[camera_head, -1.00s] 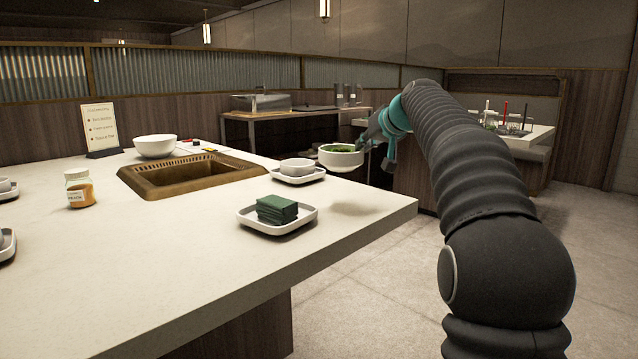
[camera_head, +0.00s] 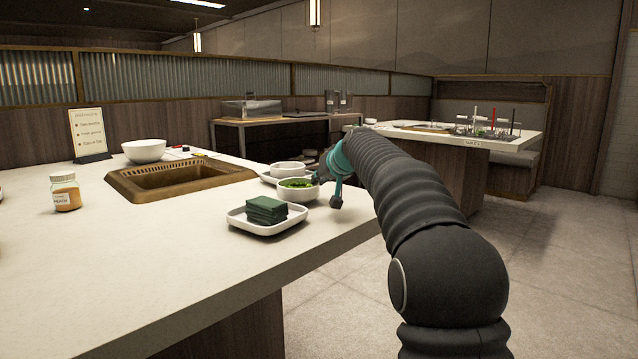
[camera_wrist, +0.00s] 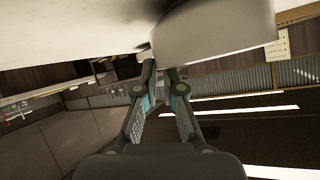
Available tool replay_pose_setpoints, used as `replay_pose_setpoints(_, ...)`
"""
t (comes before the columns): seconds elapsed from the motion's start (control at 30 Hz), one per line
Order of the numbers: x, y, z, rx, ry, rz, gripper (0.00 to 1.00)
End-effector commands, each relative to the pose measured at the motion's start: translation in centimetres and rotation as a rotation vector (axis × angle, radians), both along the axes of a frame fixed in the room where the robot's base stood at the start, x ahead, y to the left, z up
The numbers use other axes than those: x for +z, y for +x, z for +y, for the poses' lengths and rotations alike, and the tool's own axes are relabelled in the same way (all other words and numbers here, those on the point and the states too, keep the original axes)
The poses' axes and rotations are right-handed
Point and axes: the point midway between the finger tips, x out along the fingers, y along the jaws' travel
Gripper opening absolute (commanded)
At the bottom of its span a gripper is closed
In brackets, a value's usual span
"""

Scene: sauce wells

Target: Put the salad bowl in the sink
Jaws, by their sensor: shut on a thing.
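A white bowl with green salad (camera_head: 297,189) is held at the right edge of the pale counter in the head view. My gripper (camera_head: 326,178) is shut on the bowl's right side. In the wrist view my gripper (camera_wrist: 163,75) has its fingertips against the bowl's white outer wall (camera_wrist: 215,28); the salad is hidden there. The brown sink (camera_head: 180,177) is set into the counter to the left of the bowl. I cannot tell how high the bowl is above the counter.
A white tray with dark green napkins (camera_head: 264,213) lies in front of the bowl, and another small white bowl (camera_head: 287,168) stands behind it. A large white bowl (camera_head: 144,151), a sign (camera_head: 88,135) and a jar (camera_head: 65,193) stand around the sink.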

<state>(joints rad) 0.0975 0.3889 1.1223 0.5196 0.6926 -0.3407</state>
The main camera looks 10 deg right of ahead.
Motion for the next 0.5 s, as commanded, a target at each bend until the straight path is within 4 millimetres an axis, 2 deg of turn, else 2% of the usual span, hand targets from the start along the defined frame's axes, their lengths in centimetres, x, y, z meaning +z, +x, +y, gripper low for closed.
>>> replay_pose_setpoints(0.27, -0.03, -0.01, -0.01, 0.0, -0.001, -0.002, 0.0)
replay_pose_setpoints(0.3, -0.06, -0.01, -0.01, 0.0, -0.001, -0.001, 0.14)
replay_pose_setpoints(0.37, -0.05, -0.01, -0.02, 0.0, -0.001, -0.001, 0.29)
replay_pose_setpoints(0.4, -0.05, -0.01, -0.04, 0.0, -0.001, -0.001, 0.33)
replay_pose_setpoints(0.5, -0.04, -0.01, -0.07, -0.001, -0.001, -0.001, 0.33)
